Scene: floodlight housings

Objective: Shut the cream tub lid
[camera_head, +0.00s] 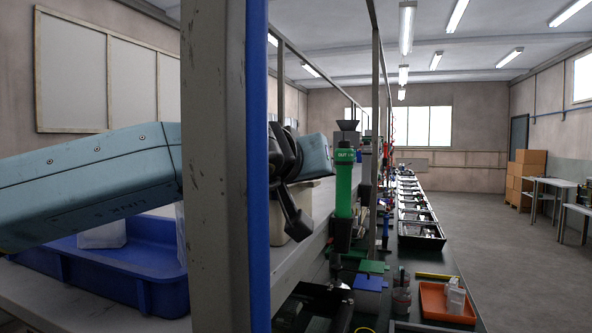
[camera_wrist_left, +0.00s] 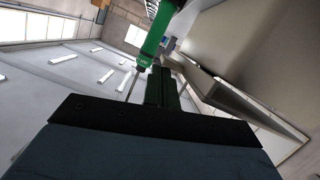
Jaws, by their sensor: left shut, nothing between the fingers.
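A cream tub (camera_head: 317,207) stands on the bench just right of the grey post, and my left gripper covers part of it. I cannot make out its lid or how far it is open. My left arm passes behind the post. My left gripper (camera_head: 296,222) is shut and empty, fingers pointing down in front of the tub; I cannot tell whether they touch it. In the left wrist view the dark fingers (camera_wrist_left: 162,88) show together. My right gripper is not in view.
The grey post (camera_head: 213,150) with a blue edge blocks much of the head view. A green upright tool (camera_head: 344,185) stands close right of my gripper. A blue tray (camera_head: 125,262) lies at left. An orange tray (camera_head: 447,303) is on the dark bench at right.

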